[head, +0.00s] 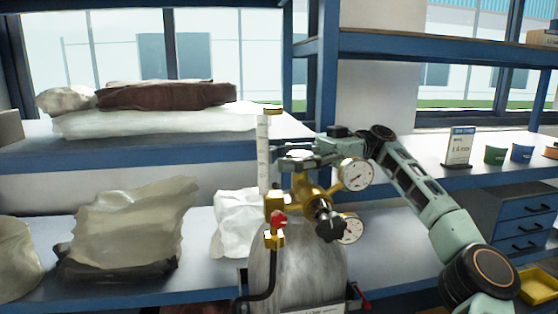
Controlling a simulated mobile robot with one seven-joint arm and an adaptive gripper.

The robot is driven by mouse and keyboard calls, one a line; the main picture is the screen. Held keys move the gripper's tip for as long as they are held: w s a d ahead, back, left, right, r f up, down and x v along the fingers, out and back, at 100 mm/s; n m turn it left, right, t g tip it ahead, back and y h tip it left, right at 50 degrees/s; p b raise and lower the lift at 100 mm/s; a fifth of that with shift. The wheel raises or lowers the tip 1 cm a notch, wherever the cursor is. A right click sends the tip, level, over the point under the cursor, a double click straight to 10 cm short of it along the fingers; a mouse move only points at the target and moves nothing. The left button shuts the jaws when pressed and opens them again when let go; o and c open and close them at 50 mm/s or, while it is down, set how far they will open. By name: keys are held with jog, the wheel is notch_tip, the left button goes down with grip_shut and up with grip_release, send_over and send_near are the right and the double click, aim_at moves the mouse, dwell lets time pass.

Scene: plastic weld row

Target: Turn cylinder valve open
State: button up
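The grey gas cylinder (298,268) stands upright at the bottom middle of the head view. A brass regulator (306,190) sits at its top, with an upper gauge (355,174), a lower gauge (350,229) and a black star knob (329,225). A red knob (278,219) on a brass fitting is at its left, with a clear flow tube (264,155) rising above. My gripper (286,156) reaches in from the right, just above the brass body. The valve's handwheel is not clearly visible there. I cannot tell whether the fingers touch anything or how far apart they are.
A black hose (266,275) hangs left of the cylinder. Wrapped bags (125,235) lie on the lower left shelf, and sacks (150,108) on the upper one. A sign (459,147), small cups (508,154) and blue drawers (525,220) are at right.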

aim_at(305, 154)
notch_tip(305, 154, up, 10)
jog(key=shift+s, duration=0.15)
dwell(0.8)
jog(key=shift+a, duration=0.1)
jog(key=shift+c, duration=0.5)
jog(key=d+f+m+t+b, duration=0.1)
jog(key=t+b, duration=0.1)
jog(key=w+d+f+m+t+y+b, duration=0.1)
jog(key=d+f+t+b, duration=0.1)
jog(key=w+d+f+m+t+y+b, duration=0.1)
jog(key=d+m+b, duration=0.1)
jog(key=shift+w+f+t, duration=0.15)
jog(key=shift+f+t, duration=0.1)
jog(key=shift+t, duration=0.15)
jog(key=d+f+m+t+b, duration=0.4)
jog(key=f+t, duration=0.1)
jog(key=t, duration=0.1)
jog(key=w+a+t+p, duration=0.1)
jog(key=a, duration=0.9)
jog(key=shift+w+f, duration=0.2)
jog(key=shift+f, duration=0.2)
